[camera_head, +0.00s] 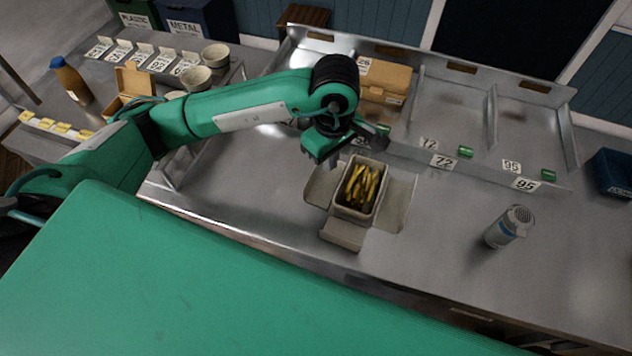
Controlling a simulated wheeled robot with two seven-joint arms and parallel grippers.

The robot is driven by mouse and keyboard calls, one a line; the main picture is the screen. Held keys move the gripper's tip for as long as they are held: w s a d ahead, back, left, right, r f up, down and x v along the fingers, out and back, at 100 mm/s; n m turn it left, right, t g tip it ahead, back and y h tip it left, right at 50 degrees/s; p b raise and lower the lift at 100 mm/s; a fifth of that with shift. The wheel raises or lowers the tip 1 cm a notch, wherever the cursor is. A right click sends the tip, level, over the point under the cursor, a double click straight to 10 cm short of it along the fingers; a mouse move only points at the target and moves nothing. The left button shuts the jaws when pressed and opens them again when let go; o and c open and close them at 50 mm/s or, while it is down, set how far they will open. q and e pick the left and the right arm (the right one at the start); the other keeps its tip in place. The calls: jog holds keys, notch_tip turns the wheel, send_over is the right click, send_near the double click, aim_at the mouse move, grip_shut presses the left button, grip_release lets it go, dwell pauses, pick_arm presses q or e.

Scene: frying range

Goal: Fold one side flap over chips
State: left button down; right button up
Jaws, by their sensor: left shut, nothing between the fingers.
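An open cardboard box (341,233) stands on the steel counter in the middle of the view. Yellow chips (359,187) fill it. Its right side flap (398,203) and its near flap lie spread outward. The left side flap (322,184) also leans outward. My left gripper (322,158) is just above and behind the left flap, at the box's far left corner. It is shut with nothing in it. Whether it touches the flap I cannot tell. The far flap is hidden behind the gripper or not clear. My right gripper is not in view.
A salt shaker (509,226) stands on the counter to the right. A closed cardboard box (385,81) sits in the numbered rack (455,110) behind. Bowls (215,56) and a bottle (70,81) are at the left. The counter right of the open box is clear up to the shaker.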

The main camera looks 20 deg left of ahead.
pick_arm(q)
jog(key=shift+d+r, duration=0.1)
jog(key=shift+d, duration=1)
jog(key=shift+s+d+f+b, duration=0.2)
jog(key=shift+s+d+b, duration=0.2)
jog(key=shift+d+b, duration=0.3)
jog(key=shift+a, duration=0.1)
jog(key=shift+d, duration=0.3)
jog(key=shift+s+d+b, duration=0.1)
jog(key=shift+d+b, duration=0.4)
jog(key=shift+d, duration=0.1)
